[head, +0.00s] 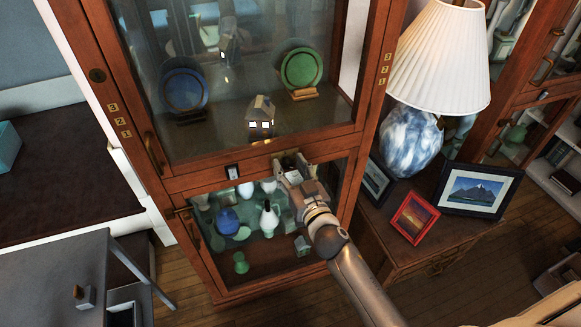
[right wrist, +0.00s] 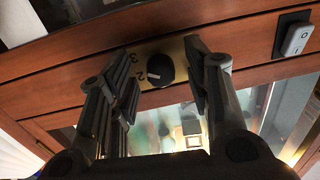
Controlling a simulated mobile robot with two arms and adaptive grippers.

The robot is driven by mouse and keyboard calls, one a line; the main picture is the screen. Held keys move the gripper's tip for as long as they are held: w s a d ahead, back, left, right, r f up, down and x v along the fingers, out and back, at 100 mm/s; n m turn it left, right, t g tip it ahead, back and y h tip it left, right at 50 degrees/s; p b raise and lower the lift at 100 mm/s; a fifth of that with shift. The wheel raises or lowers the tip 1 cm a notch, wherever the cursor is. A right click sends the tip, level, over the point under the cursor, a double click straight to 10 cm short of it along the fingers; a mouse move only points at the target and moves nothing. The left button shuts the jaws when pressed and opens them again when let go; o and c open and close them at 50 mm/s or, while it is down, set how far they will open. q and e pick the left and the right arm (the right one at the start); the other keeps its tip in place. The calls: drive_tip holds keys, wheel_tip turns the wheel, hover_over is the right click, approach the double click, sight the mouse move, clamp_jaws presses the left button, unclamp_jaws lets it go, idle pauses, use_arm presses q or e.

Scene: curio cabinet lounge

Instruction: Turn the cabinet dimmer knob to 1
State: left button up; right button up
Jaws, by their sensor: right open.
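The dimmer knob (right wrist: 160,70) is dark and round, on a brass plate (right wrist: 178,52) set in the cabinet's wooden rail. The digits 2 and 3 show at the plate's left; a 1 is not visible there. A pale mark on the knob appears to face the 2. My right gripper (right wrist: 164,84) is open, with one finger on each side of the knob and a gap showing to both. In the head view my right gripper (head: 290,165) is at the rail of the cabinet (head: 180,184) and hides the knob. My left gripper is not in view.
A rocker switch (right wrist: 296,38) marked 0 and 1 is on the same rail; the head view shows it too (head: 232,171). A lamp (head: 440,60) and picture frames (head: 414,218) stand on a side table at the right.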

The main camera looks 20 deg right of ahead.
drive_tip(key=shift+w, duration=0.1)
clamp_jaws()
idle(0.3)
